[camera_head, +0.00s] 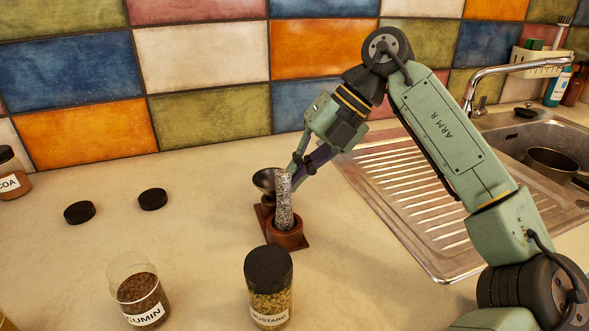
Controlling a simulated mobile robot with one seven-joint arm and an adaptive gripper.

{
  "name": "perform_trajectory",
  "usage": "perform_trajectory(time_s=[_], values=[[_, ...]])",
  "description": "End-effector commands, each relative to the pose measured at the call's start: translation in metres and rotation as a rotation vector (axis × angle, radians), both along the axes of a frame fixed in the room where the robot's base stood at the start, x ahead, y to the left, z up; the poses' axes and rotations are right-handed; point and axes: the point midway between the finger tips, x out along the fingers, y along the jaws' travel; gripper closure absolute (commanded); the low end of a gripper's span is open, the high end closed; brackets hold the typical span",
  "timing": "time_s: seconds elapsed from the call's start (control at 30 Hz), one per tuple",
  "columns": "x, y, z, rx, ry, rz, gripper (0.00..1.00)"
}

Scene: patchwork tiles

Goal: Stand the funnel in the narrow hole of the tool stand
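The funnel (265,179), dark with a wide round mouth, is upright or slightly tilted over the back left part of the brown tool stand (301,241). Its lower part is mostly hidden behind a speckled grey rod-like tool, so I cannot tell whether its spout is in the narrow hole. That grey tool (284,205) stands upright in the stand's round front holder. My gripper (301,169) comes down from the upper right, its fingertips just right of the funnel's rim and the grey tool's top. I cannot tell whether the fingers grip the funnel.
A mustard jar (269,290) stands in front of the stand, with an open cumin jar (139,291) to its left. Two black lids (80,212) (152,199) lie farther left. The sink's ribbed drainboard (410,195) is on the right.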

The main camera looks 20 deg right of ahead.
Motion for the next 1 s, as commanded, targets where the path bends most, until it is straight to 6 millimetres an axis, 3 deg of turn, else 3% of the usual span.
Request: perform_trajectory(time_s=[0.2, 0.63, 1.0], values=[[-0.0001, 0.0000, 0.0001, 0.000, 0.000, 0.000, 1.00], [-0.0001, 0.0000, 0.0001, 0.000, 0.000, 0.000, 0.72], [-0.0004, -0.0031, 0.0042, 0.000, 0.000, -0.001, 0.72]])
